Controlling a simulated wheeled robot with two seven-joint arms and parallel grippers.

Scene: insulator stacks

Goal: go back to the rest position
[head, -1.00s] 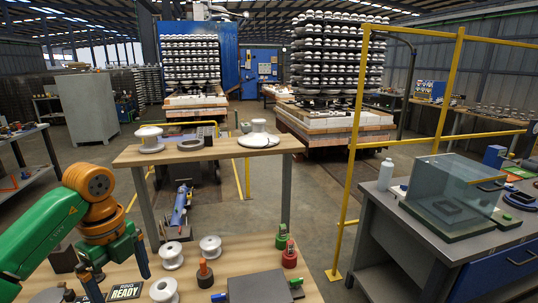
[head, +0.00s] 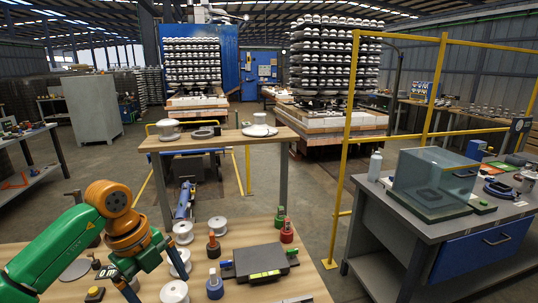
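My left arm comes in from the left, green with orange joints. Its gripper (head: 153,279) hangs low over the near wooden table (head: 225,228), with its dark blue fingers apart and nothing seen between them. The lower fingertips are close to the bottom edge of the view. White spools (head: 182,233) stand just right of the gripper, and one is partly behind a finger. My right gripper is not in view.
The near table holds a dark flat block (head: 260,262), a blue-based tool (head: 214,285), and red (head: 287,232) and green (head: 280,217) bottles. A raised wooden shelf (head: 225,139) stands behind. A yellow frame (head: 339,150) and a grey bench (head: 440,226) are at right.

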